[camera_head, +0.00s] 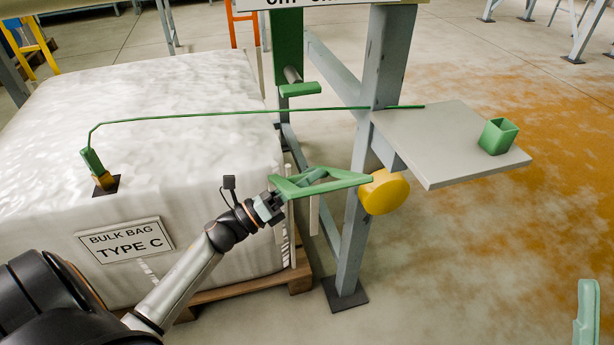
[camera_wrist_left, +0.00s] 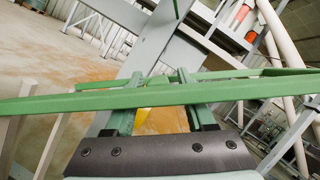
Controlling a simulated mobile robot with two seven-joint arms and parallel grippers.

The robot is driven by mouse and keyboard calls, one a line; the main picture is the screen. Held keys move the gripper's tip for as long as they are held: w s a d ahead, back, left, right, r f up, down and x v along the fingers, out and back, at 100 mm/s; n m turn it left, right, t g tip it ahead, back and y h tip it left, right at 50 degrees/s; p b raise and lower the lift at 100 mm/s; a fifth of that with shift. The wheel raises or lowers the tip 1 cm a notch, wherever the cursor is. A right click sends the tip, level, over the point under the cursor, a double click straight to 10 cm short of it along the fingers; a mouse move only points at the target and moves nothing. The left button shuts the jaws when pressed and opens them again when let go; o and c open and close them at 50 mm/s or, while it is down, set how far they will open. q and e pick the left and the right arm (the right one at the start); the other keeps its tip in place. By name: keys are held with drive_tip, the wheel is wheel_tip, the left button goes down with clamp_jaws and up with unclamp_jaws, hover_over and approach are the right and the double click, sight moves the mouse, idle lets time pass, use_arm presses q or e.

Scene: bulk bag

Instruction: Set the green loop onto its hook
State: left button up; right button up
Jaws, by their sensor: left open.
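The green loop (camera_head: 335,184) is a flat triangular frame beside the grey post in the head view. Its right end overlaps the yellow disc (camera_head: 384,193). My left gripper (camera_head: 274,205) is at its left end, with jaws apart. In the left wrist view a green bar of the loop (camera_wrist_left: 60,104) crosses in front of both open fingers (camera_wrist_left: 163,118); I cannot tell whether they touch it. A green-tipped grey peg (camera_head: 299,89) on a green upright looks like the hook, above the loop. Part of my right gripper (camera_head: 587,315) shows at the lower right edge; its jaws cannot be judged.
The white bulk bag (camera_head: 180,110) fills the left on a pallet. A green cable (camera_head: 220,114) runs from a clamp (camera_head: 96,170) on the bag past the post. A grey shelf (camera_head: 440,140) holds a green cup (camera_head: 497,137). Floor at the right is clear.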

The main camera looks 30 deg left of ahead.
use_arm(q)
clamp_jaws()
idle(1.3)
